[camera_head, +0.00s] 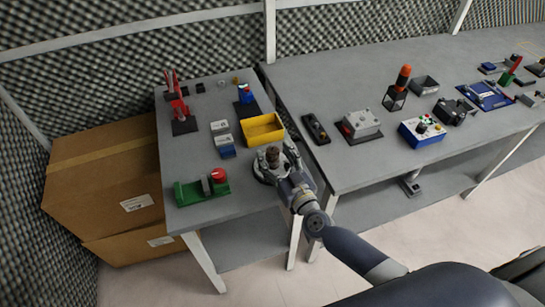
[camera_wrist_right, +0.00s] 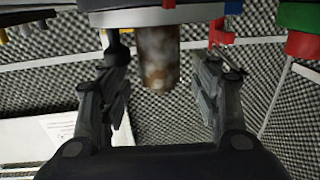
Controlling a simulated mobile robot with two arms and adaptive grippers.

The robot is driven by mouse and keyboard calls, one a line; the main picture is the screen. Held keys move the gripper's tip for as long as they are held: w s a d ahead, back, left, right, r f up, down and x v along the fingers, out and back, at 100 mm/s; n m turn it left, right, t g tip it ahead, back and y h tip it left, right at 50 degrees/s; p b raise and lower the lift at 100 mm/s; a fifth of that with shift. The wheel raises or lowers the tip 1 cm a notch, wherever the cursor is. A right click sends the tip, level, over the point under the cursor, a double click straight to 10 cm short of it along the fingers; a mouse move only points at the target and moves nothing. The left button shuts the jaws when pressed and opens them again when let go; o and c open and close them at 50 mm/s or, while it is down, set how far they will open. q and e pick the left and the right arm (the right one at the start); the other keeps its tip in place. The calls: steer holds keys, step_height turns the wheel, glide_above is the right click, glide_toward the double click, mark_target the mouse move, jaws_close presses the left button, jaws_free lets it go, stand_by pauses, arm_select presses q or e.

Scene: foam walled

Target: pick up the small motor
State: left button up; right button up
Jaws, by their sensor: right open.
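The small motor seems to be the brown, mottled cylinder (camera_head: 272,154) at the front right corner of the smaller table. In the right wrist view, the cylinder (camera_wrist_right: 158,58) shows between the two fingers, joined to a grey round part at the top of the picture. My right gripper (camera_head: 275,166) is around it in the head view, and in the wrist view the right gripper's fingers (camera_wrist_right: 163,68) are spread, with gaps on both sides of the cylinder. Whether the cylinder stands on the table is hidden by the gripper. My left gripper is not in view.
A yellow bin (camera_head: 262,130) stands just behind the gripper. A green fixture with a red knob (camera_head: 202,188) lies to the left, and small blue-and-white boxes (camera_head: 224,145) between. The larger table (camera_head: 340,174) at right holds several devices. Cardboard boxes (camera_head: 105,180) stand at far left.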

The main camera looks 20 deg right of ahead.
steer(key=shift+w+a, duration=0.2)
steer(key=shift+w, duration=0.9)
jaws_close()
steer(key=shift+r, duration=0.15)
